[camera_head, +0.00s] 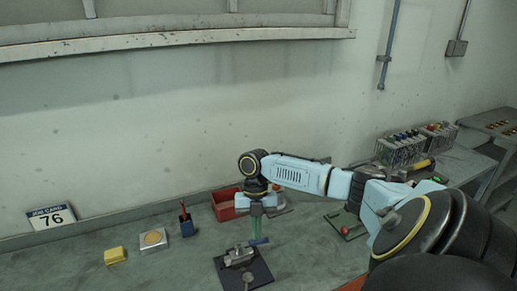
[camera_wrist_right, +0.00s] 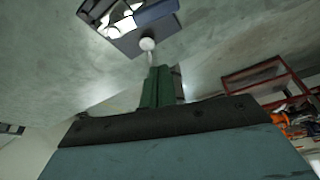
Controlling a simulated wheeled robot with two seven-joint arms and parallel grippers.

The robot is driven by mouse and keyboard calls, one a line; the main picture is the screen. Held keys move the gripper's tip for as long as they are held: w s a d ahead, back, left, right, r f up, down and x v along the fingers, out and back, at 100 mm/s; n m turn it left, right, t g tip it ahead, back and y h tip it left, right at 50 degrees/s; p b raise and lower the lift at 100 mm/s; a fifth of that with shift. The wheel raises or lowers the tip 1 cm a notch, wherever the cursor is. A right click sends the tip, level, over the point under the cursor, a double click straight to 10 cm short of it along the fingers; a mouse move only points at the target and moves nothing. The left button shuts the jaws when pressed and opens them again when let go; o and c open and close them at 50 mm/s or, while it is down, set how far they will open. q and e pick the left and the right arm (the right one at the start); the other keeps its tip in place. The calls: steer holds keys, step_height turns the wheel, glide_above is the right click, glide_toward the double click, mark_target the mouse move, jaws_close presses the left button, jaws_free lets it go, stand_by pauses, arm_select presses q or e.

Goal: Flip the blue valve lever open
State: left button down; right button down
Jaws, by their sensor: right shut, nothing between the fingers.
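The valve (camera_head: 238,257) is a metal body on a dark square plate (camera_head: 262,272) on the workbench. Its small blue lever (camera_head: 260,241) sticks out to the right at the top. My right gripper (camera_head: 256,236) points down with its green fingers shut and empty, right at or just behind the lever; I cannot tell whether they touch. In the right wrist view the shut green fingers (camera_wrist_right: 158,84) point toward the valve (camera_wrist_right: 122,14) and its blue part (camera_wrist_right: 157,12), with a pale round end (camera_wrist_right: 147,44) near the fingertips. My left gripper is not in view.
A red bin (camera_head: 226,208) stands just behind my right gripper. A dark pen cup (camera_head: 187,226), a tray with a tan disc (camera_head: 153,240) and a yellow block (camera_head: 115,256) lie to the left. Wire baskets (camera_head: 402,152) stand at the back right. The bench front left is clear.

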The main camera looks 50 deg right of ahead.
steer(key=shift+v, duration=1.45)
steer(key=shift+a, duration=0.1)
